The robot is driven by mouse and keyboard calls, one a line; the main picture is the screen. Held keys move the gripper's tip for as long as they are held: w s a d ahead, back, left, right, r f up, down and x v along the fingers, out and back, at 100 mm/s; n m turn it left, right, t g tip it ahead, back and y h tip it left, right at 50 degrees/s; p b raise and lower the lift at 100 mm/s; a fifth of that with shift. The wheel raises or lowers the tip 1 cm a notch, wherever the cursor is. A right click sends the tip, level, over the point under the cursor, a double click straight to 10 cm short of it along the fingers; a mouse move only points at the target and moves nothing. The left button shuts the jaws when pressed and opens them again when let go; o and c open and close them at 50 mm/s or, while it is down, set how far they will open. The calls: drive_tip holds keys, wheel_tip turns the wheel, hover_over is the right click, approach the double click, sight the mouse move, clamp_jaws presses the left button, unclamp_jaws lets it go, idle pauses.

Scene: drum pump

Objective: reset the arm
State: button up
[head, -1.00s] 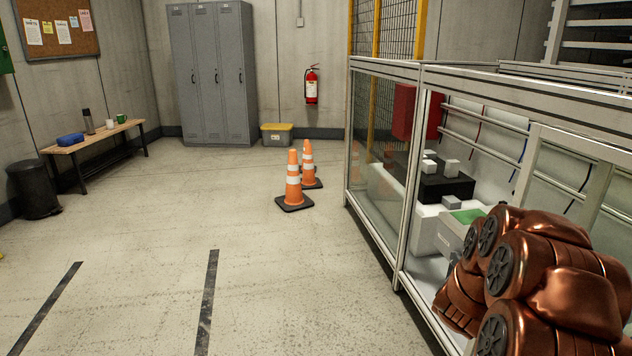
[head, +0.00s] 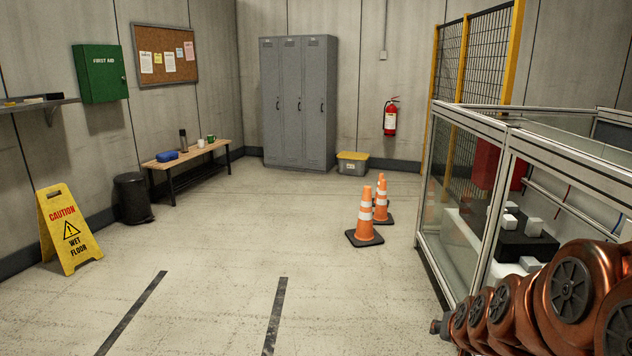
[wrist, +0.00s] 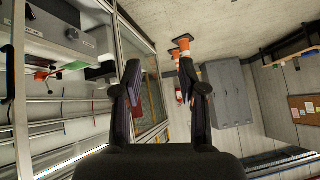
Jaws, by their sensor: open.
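My arm, copper-coloured with dark joint caps, is folded at the lower right of the head view, in front of the glazed enclosure (head: 470,120). My gripper (wrist: 160,85) shows in the wrist view with its two dark fingers apart and nothing between them. Past the fingers are the enclosure's glass side, the room floor and the grey lockers (wrist: 228,95). The fingertips do not show clearly in the head view.
Two orange cones (head: 366,222) stand on the floor left of the enclosure. A yellow wet-floor sign (head: 68,230), a black bin (head: 132,198) and a bench (head: 190,155) line the left wall. Grey lockers (head: 298,105) stand at the back. The middle floor is clear.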

drive_tip(key=s+a+r+n+g+y+p, duration=0.1)
drive_tip(key=s+a+r+g+p, duration=0.15)
drive_tip(key=s, duration=0.25)
drive_tip(key=s+a+r+n+g+p, duration=0.1)
drive_tip(key=s+a+r+p, duration=0.15)
drive_tip(key=s+a, duration=0.2)
drive_tip(key=s+a+r+n+g+y+p, duration=0.1)
drive_tip(key=s+a+r+g+p, duration=0.15)
drive_tip(key=s, duration=0.35)
drive_tip(key=s+r+g+p, duration=0.2)
drive_tip(key=s+r, duration=0.1)
drive_tip(key=s, duration=0.5)
drive_tip(key=s+r+n+g+p, duration=0.1)
drive_tip(key=s+r, duration=0.3)
drive_tip(key=s, duration=0.4)
drive_tip(key=shift+s+a+g+h+p, duration=0.2)
drive_tip(key=shift+a+g+h+p, duration=0.15)
drive_tip(key=shift+g+p, duration=0.25)
